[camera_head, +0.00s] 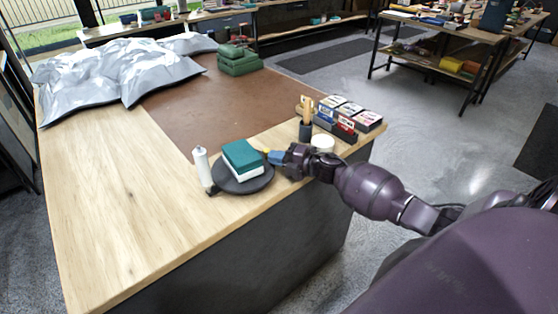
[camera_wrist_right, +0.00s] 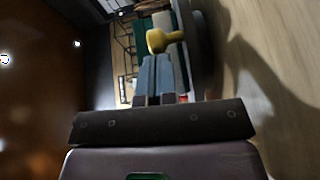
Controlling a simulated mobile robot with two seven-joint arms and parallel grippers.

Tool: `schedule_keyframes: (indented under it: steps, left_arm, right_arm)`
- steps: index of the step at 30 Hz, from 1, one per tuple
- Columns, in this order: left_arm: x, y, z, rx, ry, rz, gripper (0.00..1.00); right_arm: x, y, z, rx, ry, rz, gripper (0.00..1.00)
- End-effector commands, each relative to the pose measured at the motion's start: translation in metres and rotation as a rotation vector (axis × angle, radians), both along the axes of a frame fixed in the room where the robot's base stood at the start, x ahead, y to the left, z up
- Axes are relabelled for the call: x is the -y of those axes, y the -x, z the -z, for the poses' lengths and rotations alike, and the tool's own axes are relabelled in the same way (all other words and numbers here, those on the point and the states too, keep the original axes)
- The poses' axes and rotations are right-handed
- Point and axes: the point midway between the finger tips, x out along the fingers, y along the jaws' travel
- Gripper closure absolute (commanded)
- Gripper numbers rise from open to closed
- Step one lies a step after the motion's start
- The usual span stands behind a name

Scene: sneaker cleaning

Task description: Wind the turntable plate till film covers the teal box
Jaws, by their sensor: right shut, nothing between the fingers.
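The teal box (camera_head: 241,154) sits on the dark round turntable plate (camera_head: 258,184) near the table's front edge. Its top is teal and its lower part shows white; I cannot tell whether that white is film. A white upright roll (camera_head: 201,166) stands just left of the plate. My right gripper (camera_head: 273,156) is at the plate's right side, shut and empty. Its blue-grey fingers (camera_wrist_right: 158,72) point at a small yellow knob (camera_wrist_right: 164,40), close by; contact is unclear. My left gripper is out of view.
A dark holder with wooden sticks (camera_head: 306,124), a white round tub (camera_head: 322,142) and several small boxes (camera_head: 348,112) stand close behind my right wrist. Silver bags (camera_head: 120,72) and a green case (camera_head: 238,62) lie farther back. The table's left front (camera_head: 120,210) is clear.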

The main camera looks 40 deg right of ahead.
Motion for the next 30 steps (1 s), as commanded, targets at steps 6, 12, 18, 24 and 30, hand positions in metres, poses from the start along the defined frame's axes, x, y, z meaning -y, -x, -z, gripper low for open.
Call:
schedule_keyframes:
  steps: [6,12,18,24,30]
  left_arm:
    - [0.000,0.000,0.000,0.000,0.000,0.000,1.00]
    - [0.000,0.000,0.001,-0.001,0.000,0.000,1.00]
    - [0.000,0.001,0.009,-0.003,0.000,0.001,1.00]
    - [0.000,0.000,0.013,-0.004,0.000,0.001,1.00]
    - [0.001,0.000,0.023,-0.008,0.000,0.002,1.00]
  right_arm:
    - [0.000,0.000,0.000,0.000,0.000,0.000,1.00]
    - [0.000,-0.001,0.000,0.000,0.000,-0.003,1.00]
    - [0.002,-0.003,0.002,-0.001,0.001,-0.028,1.00]
    - [0.003,-0.005,0.001,0.000,0.001,-0.052,1.00]
    - [0.005,-0.009,0.003,-0.001,0.003,-0.089,1.00]
